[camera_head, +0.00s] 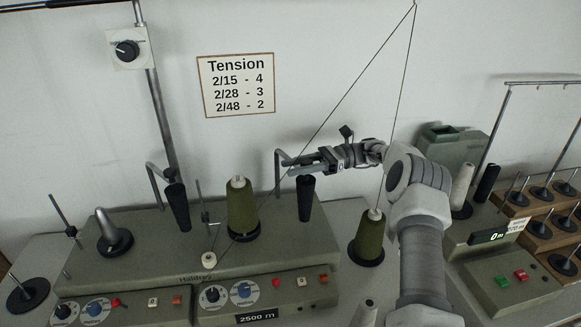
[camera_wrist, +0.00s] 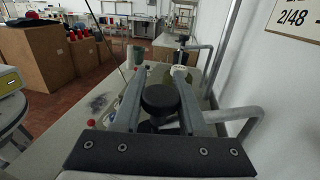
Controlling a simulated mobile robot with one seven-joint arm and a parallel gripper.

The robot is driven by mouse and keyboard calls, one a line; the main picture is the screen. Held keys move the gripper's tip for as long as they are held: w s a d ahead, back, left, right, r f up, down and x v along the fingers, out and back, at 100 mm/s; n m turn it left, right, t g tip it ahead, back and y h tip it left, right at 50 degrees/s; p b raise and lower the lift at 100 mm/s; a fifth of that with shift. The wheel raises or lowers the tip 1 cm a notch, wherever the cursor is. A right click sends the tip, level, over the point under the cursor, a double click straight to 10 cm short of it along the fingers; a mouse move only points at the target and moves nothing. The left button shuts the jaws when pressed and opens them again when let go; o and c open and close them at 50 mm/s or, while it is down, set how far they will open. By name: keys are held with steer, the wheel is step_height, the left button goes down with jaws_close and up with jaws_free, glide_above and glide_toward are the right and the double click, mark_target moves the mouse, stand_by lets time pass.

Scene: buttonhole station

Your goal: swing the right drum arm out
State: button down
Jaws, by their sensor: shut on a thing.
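The right drum arm (camera_head: 277,178) is a bent grey tube at the right end of the winding machine. Its black tapered drum (camera_head: 306,205) hangs below my gripper (camera_head: 303,166). In the wrist view, the round black end of the drum (camera_wrist: 160,98) sits between the two fingers of my gripper (camera_wrist: 160,76). The grey tube of the arm (camera_wrist: 237,117) bends on the right there. The fingers are shut on the drum; their exact contact is partly hidden. The left drum arm (camera_head: 152,178) with its black drum (camera_head: 178,208) is apart from my gripper.
An olive cone (camera_head: 242,208) stands on the machine (camera_head: 150,268) just left of the right drum. Another olive cone (camera_head: 367,240) stands on the table near my arm. Threads (camera_head: 341,100) run up to a high guide. A wooden rack (camera_head: 555,215) is at far right.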

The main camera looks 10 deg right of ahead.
steer(key=shift+w+d+n+g, duration=0.15)
steer(key=shift+d+n+g, duration=0.3)
steer(key=shift+g, duration=0.15)
steer(key=shift+d, duration=0.15)
steer(key=shift+c, duration=2.2)
jaws_free()
steer(key=shift+r, duration=0.1)
steer(key=r, duration=0.3)
steer(key=d+r, duration=0.1)
steer(key=shift+s+r, duration=0.2)
steer(key=shift+r, duration=0.15)
steer(key=s+d+r+p, duration=0.2)
steer(key=s+d+r, duration=0.3)
steer(key=d, duration=0.4)
steer(key=shift+s+r, duration=0.3)
steer(key=shift+r, duration=0.3)
